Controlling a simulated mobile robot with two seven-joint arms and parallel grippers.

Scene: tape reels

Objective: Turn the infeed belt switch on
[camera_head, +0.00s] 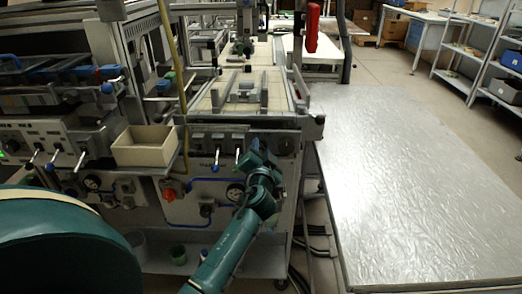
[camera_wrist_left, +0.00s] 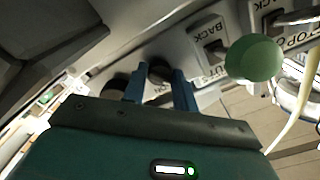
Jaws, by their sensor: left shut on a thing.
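The switch panel (camera_head: 213,141) sits on the front of the machine, below the belt bed. My left gripper (camera_head: 260,152) is at the right part of this panel, and its body hides the switch in front of it. In the left wrist view, my left gripper (camera_wrist_left: 159,84) has its two blue fingers close to the panel, shut on a dark switch knob (camera_wrist_left: 158,70). The label of this switch is mostly hidden, so I cannot read it or tell the switch position. A green round knob (camera_wrist_left: 254,58) stands beside the fingers. My right gripper is not in view.
Levers with a blue knob (camera_head: 215,167) and a pale tip stand left of my gripper. A cream bin (camera_head: 144,146) sits further left. A black gauge (camera_head: 235,192) is below the panel. A large silver table (camera_head: 420,190) fills the right.

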